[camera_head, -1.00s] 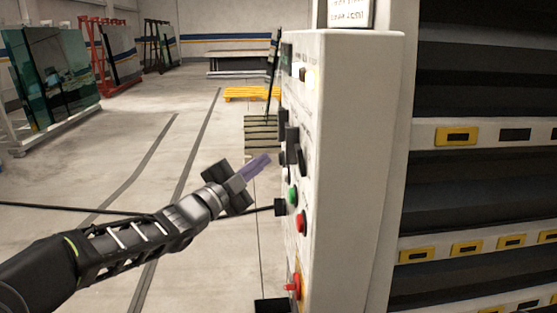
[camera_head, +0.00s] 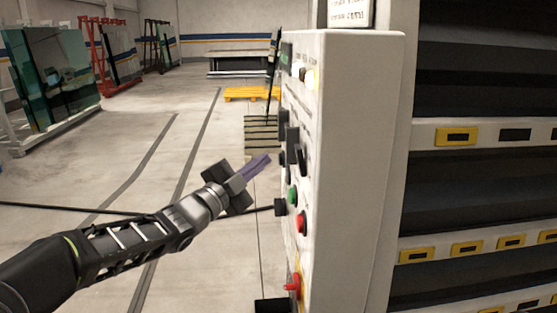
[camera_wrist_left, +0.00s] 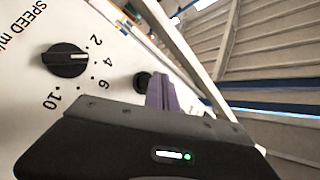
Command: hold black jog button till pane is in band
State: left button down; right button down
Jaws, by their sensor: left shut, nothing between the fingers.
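My left gripper (camera_head: 266,158) is shut and empty, its purple fingers pointing at the face of the white control panel (camera_head: 350,150). In the left wrist view its fingertips (camera_wrist_left: 158,80) are just beside a round black button (camera_wrist_left: 142,80). A black button (camera_head: 282,158) shows edge-on in the head view, just right of the fingertips, with a small gap apparent. I cannot tell for sure whether they touch. I cannot read which button is the jog one. A pane in the washer and its band are not visible. My right gripper is not in view.
A speed dial (camera_wrist_left: 68,60) is near the black button. Green (camera_head: 292,196) and red (camera_head: 302,222) buttons and a red knob (camera_head: 293,287) sit lower on the panel. Glass panes (camera_head: 55,65) stand on a rack at far left. The floor left of the panel is open.

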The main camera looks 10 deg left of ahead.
pick_arm(q)
jog(key=shift+w+d+b, duration=0.15)
jog(key=shift+d+b, duration=0.3)
